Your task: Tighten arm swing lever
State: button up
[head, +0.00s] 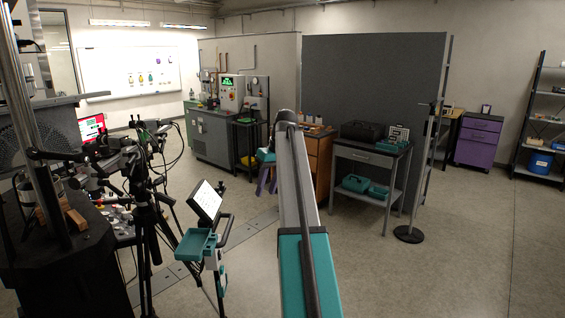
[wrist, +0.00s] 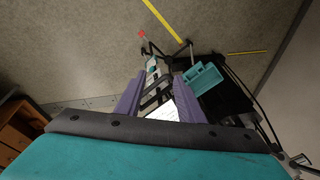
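I cannot surely pick out the arm swing lever in either view. A stand at left centre in the head view carries a tilted tablet (head: 206,201) and a teal tray (head: 196,244). A thin dark bar (head: 243,230) juts from its right side. The wrist view shows the teal tray (wrist: 203,78), part of a white screen (wrist: 163,112) and a thin dark rod with a red tip (wrist: 142,35). My gripper (wrist: 158,92) has two purple fingers apart, with nothing held between them. The stand lies beyond the fingers.
A black tripod (head: 150,225) with cables and a dark machine (head: 60,255) crowd the left. A grey workbench (head: 370,152) with a case and teal trays stands beyond my arm, before a dark partition (head: 375,75). The floor (head: 450,260) at right is clear.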

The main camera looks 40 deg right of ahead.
jog(key=s+a+f+g+b, duration=0.1)
jog(key=s+a+f, duration=0.1)
jog(key=a+f, duration=1.05)
jog(key=s+a+f+g+b, duration=0.1)
jog(key=s+a+f+g, duration=0.35)
jog(key=f, duration=1.45)
jog(key=s+a+f+t+b, duration=0.1)
jog(key=a+f, duration=1)
jog(key=f, duration=0.5)
jog(key=s+a+f+g+b, duration=0.1)
jog(key=s+a+f+g, duration=0.1)
jog(key=s+a+f, duration=1.1)
jog(key=s+f, duration=0.3)
jog(key=s, duration=0.3)
jog(key=s+a+f+g+h+b, duration=0.1)
jog(key=s+f, duration=0.3)
jog(key=s, duration=0.3)
jog(key=s+a+f+n+g, duration=0.1)
jog(key=s+a+f, duration=0.1)
jog(key=s+f, duration=0.2)
jog(key=s, duration=0.3)
jog(key=shift+h+b, duration=0.35)
jog(key=shift+h, duration=0.05)
